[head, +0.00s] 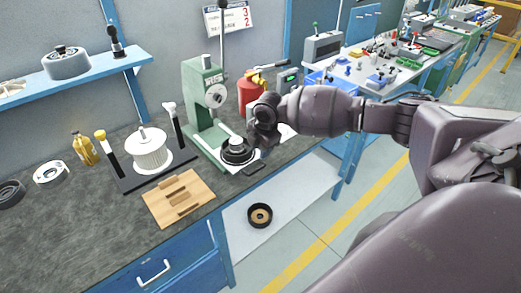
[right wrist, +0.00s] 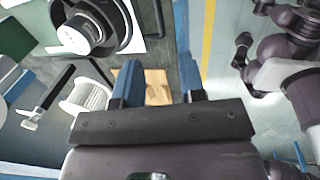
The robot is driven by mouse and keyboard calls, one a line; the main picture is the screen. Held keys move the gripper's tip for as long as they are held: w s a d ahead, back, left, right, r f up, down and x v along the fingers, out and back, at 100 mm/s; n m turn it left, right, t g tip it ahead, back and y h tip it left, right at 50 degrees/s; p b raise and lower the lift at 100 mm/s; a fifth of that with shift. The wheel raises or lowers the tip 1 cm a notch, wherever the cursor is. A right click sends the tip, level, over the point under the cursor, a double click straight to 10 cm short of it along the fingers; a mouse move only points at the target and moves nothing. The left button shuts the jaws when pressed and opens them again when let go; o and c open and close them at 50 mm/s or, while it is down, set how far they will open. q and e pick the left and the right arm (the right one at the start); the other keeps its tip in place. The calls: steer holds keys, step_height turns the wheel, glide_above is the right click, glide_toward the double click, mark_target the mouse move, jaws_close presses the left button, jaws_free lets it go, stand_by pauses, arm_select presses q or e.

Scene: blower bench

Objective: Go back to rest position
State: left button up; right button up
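My right arm comes in from the right in the head view, with its gripper end (head: 264,138) over the bench edge beside the green press (head: 204,100). In the right wrist view the gripper (right wrist: 158,78) has its two blue fingers spread wide, with nothing between them. The wooden block (right wrist: 157,88) shows beyond the gap. A black round part with a light hub (head: 237,150) sits at the press base, left of the gripper; it also shows in the right wrist view (right wrist: 110,12). My left gripper is not seen.
On the grey bench (head: 70,235) stand a white ribbed wheel (head: 149,152) in a black stand and the wooden block (head: 160,208). A red can (head: 249,92) stands behind the arm. A black ring (head: 260,215) lies on the white surface below. Floor (head: 345,235) is open in front.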

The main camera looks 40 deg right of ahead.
stand_by(0.4)
steer(key=w+a+r+m+t+y, duration=0.2)
steer(key=w+a+r+m+t, duration=0.3)
steer(key=a, duration=0.3)
steer(key=s+a+f+m+t+y, duration=0.25)
steer(key=s+a+t, duration=0.2)
steer(key=a, duration=0.35)
steer(key=s+d+f+m+h, duration=0.2)
steer(key=s+f+m, duration=0.3)
steer(key=s, duration=0.8)
steer(key=s+d+f+m+h, duration=0.3)
steer(key=s+f+m, duration=0.2)
steer(key=s+f, duration=0.5)
steer(key=s, duration=0.3)
steer(key=shift+s+f, duration=0.15)
steer(key=shift+s, duration=0.15)
